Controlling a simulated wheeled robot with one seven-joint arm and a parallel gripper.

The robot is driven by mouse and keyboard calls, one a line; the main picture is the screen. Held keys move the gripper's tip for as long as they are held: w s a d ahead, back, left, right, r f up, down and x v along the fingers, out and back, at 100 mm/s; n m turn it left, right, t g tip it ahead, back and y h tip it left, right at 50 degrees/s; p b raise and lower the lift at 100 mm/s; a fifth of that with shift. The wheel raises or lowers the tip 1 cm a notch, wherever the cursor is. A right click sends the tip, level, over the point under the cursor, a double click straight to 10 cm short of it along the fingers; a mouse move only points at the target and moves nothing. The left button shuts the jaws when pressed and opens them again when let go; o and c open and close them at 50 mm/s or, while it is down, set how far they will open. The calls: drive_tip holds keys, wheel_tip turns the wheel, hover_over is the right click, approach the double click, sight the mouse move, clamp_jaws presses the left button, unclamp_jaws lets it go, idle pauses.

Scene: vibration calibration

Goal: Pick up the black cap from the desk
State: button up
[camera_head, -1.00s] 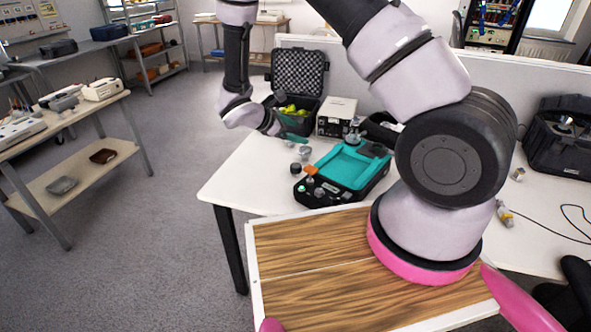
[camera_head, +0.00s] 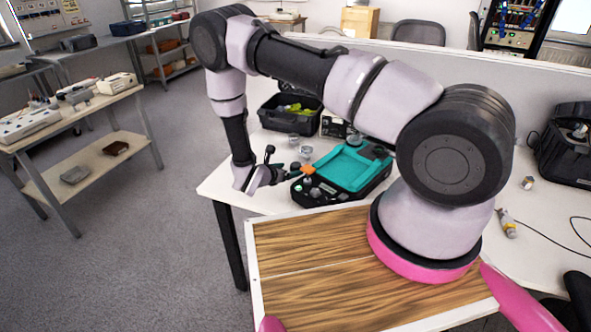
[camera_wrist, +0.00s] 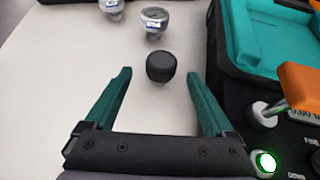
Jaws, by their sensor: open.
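The black cap (camera_wrist: 161,67) stands on the white desk in the wrist view, a short round knurled cylinder. My gripper (camera_wrist: 160,74) is open, its two teal fingers reaching forward on either side of the cap's line. The cap sits between and slightly beyond the fingertips, apart from both. In the head view my gripper (camera_head: 294,174) is low over the desk's left part, beside the teal-topped device. The cap cannot be made out there, as my arm and gripper cover that area.
The black device with a teal tray (camera_head: 352,167) is close right of my gripper; its orange lever (camera_wrist: 297,86) shows in the wrist view. Two silver metal parts, one a gauge-like piece (camera_wrist: 155,20), stand behind the cap. Bare desk (camera_wrist: 60,70) lies to the left.

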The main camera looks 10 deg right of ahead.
sight(293, 167)
drive_tip(key=x, duration=0.4)
drive_tip(key=shift+w+d, duration=0.3)
drive_tip(key=shift+d, duration=0.1)
drive_tip(key=shift+r, duration=0.1)
clamp_jaws()
